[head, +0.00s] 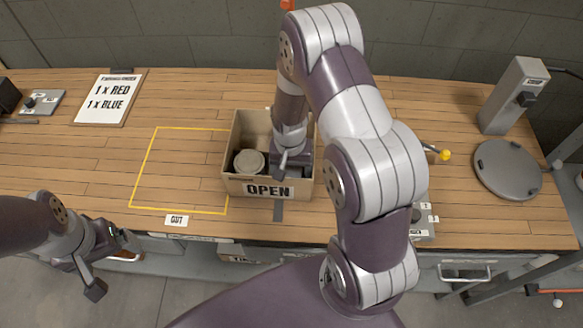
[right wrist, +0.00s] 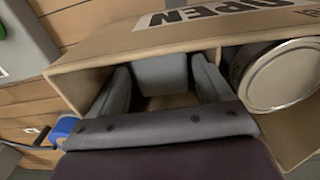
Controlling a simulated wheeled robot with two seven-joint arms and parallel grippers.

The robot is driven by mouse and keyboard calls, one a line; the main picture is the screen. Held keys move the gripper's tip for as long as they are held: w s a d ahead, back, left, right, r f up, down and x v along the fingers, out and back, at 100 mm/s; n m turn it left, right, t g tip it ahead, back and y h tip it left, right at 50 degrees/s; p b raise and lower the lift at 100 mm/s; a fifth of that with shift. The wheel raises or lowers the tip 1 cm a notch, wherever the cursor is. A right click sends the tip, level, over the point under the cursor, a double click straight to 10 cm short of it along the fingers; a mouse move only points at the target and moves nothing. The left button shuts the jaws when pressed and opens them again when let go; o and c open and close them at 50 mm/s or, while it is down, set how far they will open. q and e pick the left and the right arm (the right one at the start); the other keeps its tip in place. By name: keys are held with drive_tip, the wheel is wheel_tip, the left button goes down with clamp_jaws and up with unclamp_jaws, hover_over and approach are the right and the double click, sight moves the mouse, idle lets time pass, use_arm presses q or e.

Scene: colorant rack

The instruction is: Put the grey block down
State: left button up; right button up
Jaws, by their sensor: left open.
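The grey block (right wrist: 160,72) shows in the right wrist view between the two fingers of my right gripper (right wrist: 162,78), which sit close against its sides. The block is inside the cardboard box (right wrist: 130,48); whether it touches the floor I cannot tell. In the head view my right gripper (head: 284,165) reaches down into the right part of the box marked OPEN (head: 233,184), and the block is hidden there. My left gripper (head: 115,267) is open and empty, in front of the table's edge at the lower left.
A round can (head: 249,162) stands in the left part of the box. A yellow outlined area marked OUT (head: 185,165) lies empty to the left. A sign reading 1 x RED, 1 x BLUE (head: 109,99) lies behind it.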

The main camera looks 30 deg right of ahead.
sight(290, 172)
drive_tip(key=shift+r, duration=0.2)
drive_tip(key=shift+w+r+p, duration=0.1)
drive_tip(key=shift+r+p, duration=0.5)
wheel_tip(290, 172, up, 11)
drive_tip(key=b, duration=0.2)
drive_tip(key=s+a+r+n+t, duration=0.1)
drive_tip(key=s+a+n, duration=0.4)
drive_tip(key=s, duration=0.4)
drive_tip(key=shift+a+r+n+t, duration=0.15)
drive_tip(key=shift+r+n+t, duration=0.2)
drive_tip(key=shift+n, duration=0.45)
drive_tip(key=shift+r, duration=0.1)
